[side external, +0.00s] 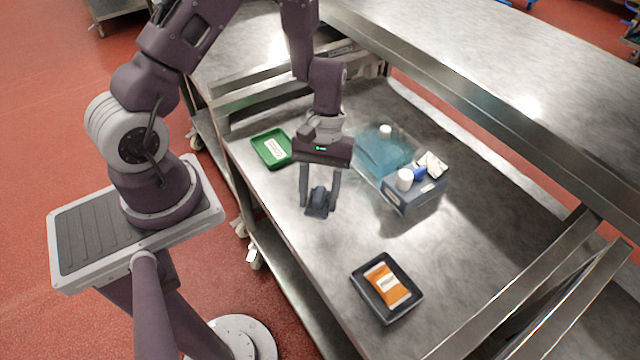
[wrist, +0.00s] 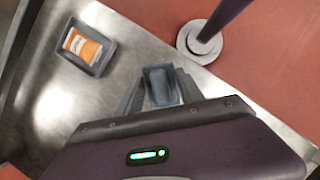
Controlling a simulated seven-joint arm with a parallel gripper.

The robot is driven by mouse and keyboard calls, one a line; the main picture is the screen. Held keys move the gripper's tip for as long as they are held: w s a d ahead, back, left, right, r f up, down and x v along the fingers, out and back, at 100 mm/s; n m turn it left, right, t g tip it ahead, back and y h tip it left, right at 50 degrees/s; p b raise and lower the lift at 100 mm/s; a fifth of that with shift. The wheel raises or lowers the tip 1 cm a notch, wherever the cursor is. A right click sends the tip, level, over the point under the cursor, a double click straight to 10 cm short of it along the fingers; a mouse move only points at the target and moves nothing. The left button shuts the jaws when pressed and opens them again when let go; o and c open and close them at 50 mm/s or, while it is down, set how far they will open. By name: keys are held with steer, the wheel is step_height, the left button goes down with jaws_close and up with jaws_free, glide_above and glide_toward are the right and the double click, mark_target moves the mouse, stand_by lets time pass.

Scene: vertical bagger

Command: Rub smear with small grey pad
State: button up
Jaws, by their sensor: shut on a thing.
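My gripper (side external: 318,206) is shut on a small grey pad (side external: 317,211) with a darker grip on top. The pad is low over the near left part of the steel table; I cannot tell whether it touches the top. In the wrist view the pad (wrist: 161,82) sits between the two fingers of my gripper (wrist: 160,92). A clear, blue-tinted sheet or panel (side external: 378,157) lies behind and to the right of my gripper. I cannot make out a distinct smear on it or on the steel.
A green tray (side external: 259,149) with a labelled packet is at the left. A blue-grey box (side external: 418,197) holding white and blue items stands right of my gripper. A black tray (side external: 408,310) with an orange packet (side external: 386,284) is at the front. Bare steel lies between.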

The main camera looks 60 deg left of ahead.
steer(key=shift+w+f, duration=0.1)
steer(key=shift+f, duration=3.65)
steer(key=shift+w+r, duration=0.3)
steer(key=shift+w, duration=0.3)
steer(key=shift+w+r, duration=0.25)
steer(key=shift+w, duration=1.1)
steer(key=shift+s, duration=1.95)
steer(key=shift+r, duration=3.35)
steer(key=shift+s+f, duration=0.1)
steer(key=shift+s, duration=0.05)
